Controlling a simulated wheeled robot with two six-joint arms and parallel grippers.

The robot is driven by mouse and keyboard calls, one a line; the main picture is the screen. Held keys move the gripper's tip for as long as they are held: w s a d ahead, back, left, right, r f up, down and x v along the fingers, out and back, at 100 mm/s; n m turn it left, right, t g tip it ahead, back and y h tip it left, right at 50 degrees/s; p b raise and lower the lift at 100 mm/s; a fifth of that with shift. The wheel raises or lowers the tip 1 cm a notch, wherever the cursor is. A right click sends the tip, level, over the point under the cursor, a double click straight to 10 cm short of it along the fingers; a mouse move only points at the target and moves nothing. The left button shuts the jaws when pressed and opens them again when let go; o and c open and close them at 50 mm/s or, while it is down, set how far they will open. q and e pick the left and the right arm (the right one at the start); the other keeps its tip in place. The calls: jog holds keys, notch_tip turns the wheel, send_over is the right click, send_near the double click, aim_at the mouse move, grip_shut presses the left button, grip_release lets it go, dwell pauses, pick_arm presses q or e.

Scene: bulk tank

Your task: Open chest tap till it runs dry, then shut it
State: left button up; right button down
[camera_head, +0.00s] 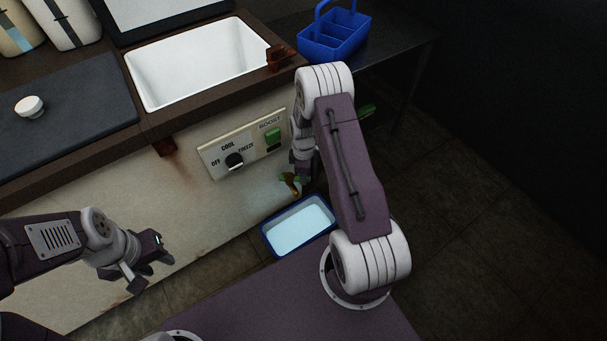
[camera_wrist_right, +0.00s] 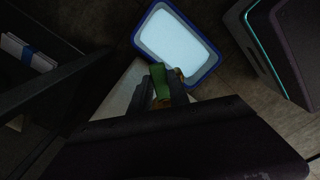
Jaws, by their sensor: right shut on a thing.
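The chest (camera_head: 150,230) is a pale cabinet with a dark wooden top and an open white basin (camera_head: 195,65). Its tap is low on the front, with a brass spout (camera_head: 288,186) and a green handle (camera_wrist_right: 159,82). My right gripper (camera_wrist_right: 162,88) is shut on the green handle; in the head view my arm hides most of it. Below the tap a blue tray (camera_head: 268,243) stands on the floor with pale liquid in it. I cannot tell whether liquid is running. My left gripper (camera_head: 150,262) is open and empty in front of the chest.
A control panel (camera_head: 243,143) with a black knob (camera_head: 234,160) and a green switch (camera_head: 273,137) is on the chest front. A blue caddy (camera_head: 335,33) stands on a dark side table at the back right. The floor at right is clear.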

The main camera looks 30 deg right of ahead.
dwell(0.3)
jog(key=c, duration=1.2)
grip_release()
jog(key=shift+c, duration=0.2)
notch_tip(320, 180, up, 9)
jog(key=p, duration=0.5)
